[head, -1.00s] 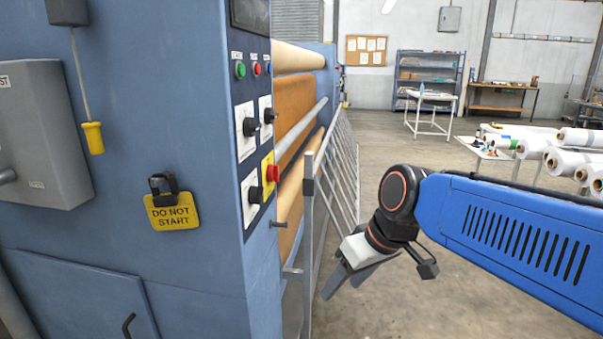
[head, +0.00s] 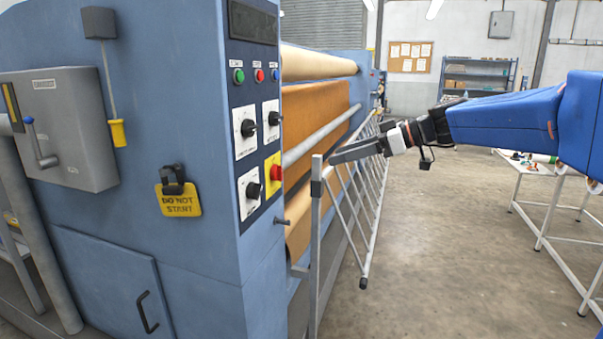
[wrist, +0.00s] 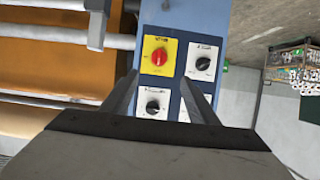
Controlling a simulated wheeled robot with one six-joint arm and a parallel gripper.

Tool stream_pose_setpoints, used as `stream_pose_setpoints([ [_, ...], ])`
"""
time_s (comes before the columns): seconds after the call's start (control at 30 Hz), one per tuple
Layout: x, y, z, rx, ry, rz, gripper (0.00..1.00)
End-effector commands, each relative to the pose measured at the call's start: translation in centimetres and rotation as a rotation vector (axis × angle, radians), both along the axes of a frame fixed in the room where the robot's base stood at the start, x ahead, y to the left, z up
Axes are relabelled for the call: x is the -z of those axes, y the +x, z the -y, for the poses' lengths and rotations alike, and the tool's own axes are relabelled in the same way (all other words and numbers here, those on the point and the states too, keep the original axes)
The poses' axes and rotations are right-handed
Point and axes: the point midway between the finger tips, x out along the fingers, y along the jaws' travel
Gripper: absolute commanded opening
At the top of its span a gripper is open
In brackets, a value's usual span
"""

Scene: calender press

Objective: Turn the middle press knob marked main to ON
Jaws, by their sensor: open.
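The press's control panel (head: 257,110) carries black knobs on white plates: an upper left knob (head: 248,128), an upper right knob (head: 273,118) and a lower left knob (head: 252,190). A red knob (head: 276,172) sits on a yellow plate at lower right. Their labels are too small to read, so I cannot tell which is main. My gripper (head: 334,157) is open and empty, right of the panel and apart from it, pointing toward it. The wrist view shows the panel upside down between the fingers (wrist: 160,84); the right finger partly hides one plate.
A grey barrier gate (head: 317,240) stands beside the panel, below and close to my gripper. A yellow DO NOT START tag (head: 180,200) hangs from a padlock on the press side. Rollers (head: 318,64) lie behind the panel. Open floor is at right.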

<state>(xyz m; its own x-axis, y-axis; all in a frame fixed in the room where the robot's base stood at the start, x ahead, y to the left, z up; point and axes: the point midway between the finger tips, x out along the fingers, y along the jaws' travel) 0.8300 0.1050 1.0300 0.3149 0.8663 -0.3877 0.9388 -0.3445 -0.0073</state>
Motion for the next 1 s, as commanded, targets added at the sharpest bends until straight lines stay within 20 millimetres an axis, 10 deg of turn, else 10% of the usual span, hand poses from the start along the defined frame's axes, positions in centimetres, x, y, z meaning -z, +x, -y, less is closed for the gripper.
stream_pose_setpoints([
  [1.0,5.5,4.8,-12.9,-0.005,0.002,0.008,0.54],
])
